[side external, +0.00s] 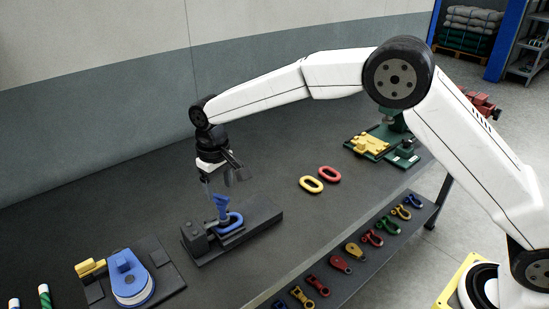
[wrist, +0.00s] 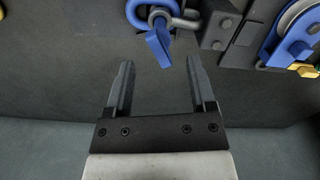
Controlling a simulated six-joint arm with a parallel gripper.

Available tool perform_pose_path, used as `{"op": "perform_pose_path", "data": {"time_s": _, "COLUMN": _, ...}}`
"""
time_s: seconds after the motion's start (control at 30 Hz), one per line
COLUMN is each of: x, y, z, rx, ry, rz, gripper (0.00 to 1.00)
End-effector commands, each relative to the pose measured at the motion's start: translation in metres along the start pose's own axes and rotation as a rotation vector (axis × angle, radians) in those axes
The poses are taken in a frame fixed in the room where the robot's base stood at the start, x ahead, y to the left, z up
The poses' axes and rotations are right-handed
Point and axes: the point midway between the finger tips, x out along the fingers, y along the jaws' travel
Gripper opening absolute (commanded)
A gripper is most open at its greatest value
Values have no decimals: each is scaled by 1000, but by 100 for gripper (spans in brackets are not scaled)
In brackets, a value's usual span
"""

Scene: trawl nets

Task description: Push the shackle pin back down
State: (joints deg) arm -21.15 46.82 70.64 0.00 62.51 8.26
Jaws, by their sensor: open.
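A blue shackle (side external: 234,221) sits in a dark fixture (side external: 262,218) on the bench. The blue flat-headed pin (side external: 222,203) stands up from it. In the wrist view the pin's blue head (wrist: 159,48) hangs toward the space between my fingertips, with the blue shackle (wrist: 136,14) behind it at the top edge. My gripper (side external: 226,182) is above the fixture, pointing down. It also shows in the wrist view (wrist: 160,68), open and empty, its two fingers apart. The pin head appears just beyond the fingertips; I cannot tell whether anything touches. How deep the pin sits is unclear.
A block (side external: 195,238) rises at the fixture's left end. A blue pulley (side external: 132,278) on a dark plate stands at the front left. A yellow link (side external: 311,185) and a red link (side external: 329,174) lie to the right. Several shackles lie on a lower shelf (side external: 395,232).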

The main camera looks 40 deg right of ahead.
Motion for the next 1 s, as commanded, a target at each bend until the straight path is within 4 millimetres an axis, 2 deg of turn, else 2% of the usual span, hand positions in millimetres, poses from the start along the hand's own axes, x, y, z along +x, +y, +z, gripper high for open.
{"op": "perform_pose_path", "data": {"time_s": 0.1, "x": 16, "y": 0, "z": 1, "rx": 0, "ry": -3, "rz": 0, "gripper": 71}}
{"op": "perform_pose_path", "data": {"time_s": 0.3, "x": 35, "y": 0, "z": 0, "rx": 0, "ry": -2, "rz": 0, "gripper": 71}}
{"op": "perform_pose_path", "data": {"time_s": 0.73, "x": 42, "y": 0, "z": 0, "rx": 0, "ry": 0, "rz": 0, "gripper": 71}}
{"op": "perform_pose_path", "data": {"time_s": 0.93, "x": 42, "y": 0, "z": 0, "rx": 0, "ry": 0, "rz": 0, "gripper": 8}}
{"op": "perform_pose_path", "data": {"time_s": 0.97, "x": 42, "y": 0, "z": 0, "rx": 0, "ry": 0, "rz": 0, "gripper": 0}}
{"op": "perform_pose_path", "data": {"time_s": 1.0, "x": 42, "y": 0, "z": 0, "rx": 0, "ry": 0, "rz": 0, "gripper": 0}}
